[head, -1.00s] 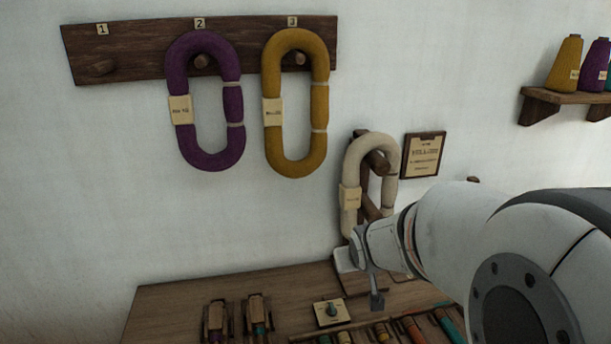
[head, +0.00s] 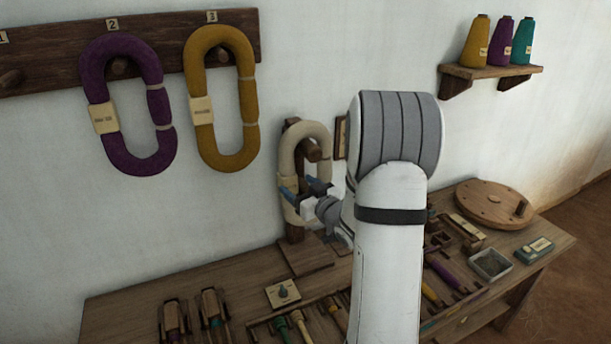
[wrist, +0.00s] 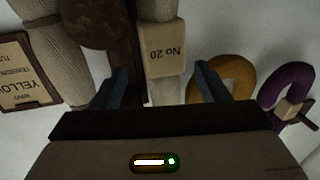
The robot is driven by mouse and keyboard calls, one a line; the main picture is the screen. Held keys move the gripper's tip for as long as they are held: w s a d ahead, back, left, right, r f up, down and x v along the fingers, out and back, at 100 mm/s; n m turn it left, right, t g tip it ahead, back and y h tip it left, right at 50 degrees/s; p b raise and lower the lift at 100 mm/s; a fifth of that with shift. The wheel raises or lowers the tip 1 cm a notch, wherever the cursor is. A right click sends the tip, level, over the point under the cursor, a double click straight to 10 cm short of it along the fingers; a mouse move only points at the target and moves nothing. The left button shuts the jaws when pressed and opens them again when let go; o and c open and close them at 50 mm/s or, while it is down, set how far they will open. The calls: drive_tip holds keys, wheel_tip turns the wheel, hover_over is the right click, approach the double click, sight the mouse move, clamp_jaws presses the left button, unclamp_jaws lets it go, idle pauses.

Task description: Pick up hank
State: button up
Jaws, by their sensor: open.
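A cream hank (head: 308,133) hangs in a long loop on a dark wooden stand (head: 291,232) at the back of the table. In the wrist view its ribbed strands (wrist: 55,45) show close up, with a paper label (wrist: 163,52) reading "No 20". My gripper (head: 304,190) is open at the label side of this hank, partly hiding it. In the wrist view the fingers (wrist: 160,85) stand either side of the labelled strand; I cannot tell how deep it sits between them. A purple hank (head: 98,90) and a yellow hank (head: 193,85) hang on wall pegs.
The peg board (head: 45,68) is on the wall at upper left. A shelf (head: 490,72) with cones is at upper right. The table holds a knob box (head: 283,293), several tools, a round wooden lid (head: 492,203) and a small tray (head: 490,264). A plaque (wrist: 20,75) hangs close beside the cream hank.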

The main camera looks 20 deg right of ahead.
sight(292, 181)
drive_tip(key=w, duration=0.2)
drive_tip(key=w+a+p, duration=0.1)
drive_tip(key=w, duration=0.2)
drive_tip(key=shift+w+a, duration=0.2)
drive_tip(key=shift+w, duration=0.15)
drive_tip(key=c, duration=1.3)
drive_tip(key=shift+o, duration=0.2)
drive_tip(key=shift+r, duration=0.15)
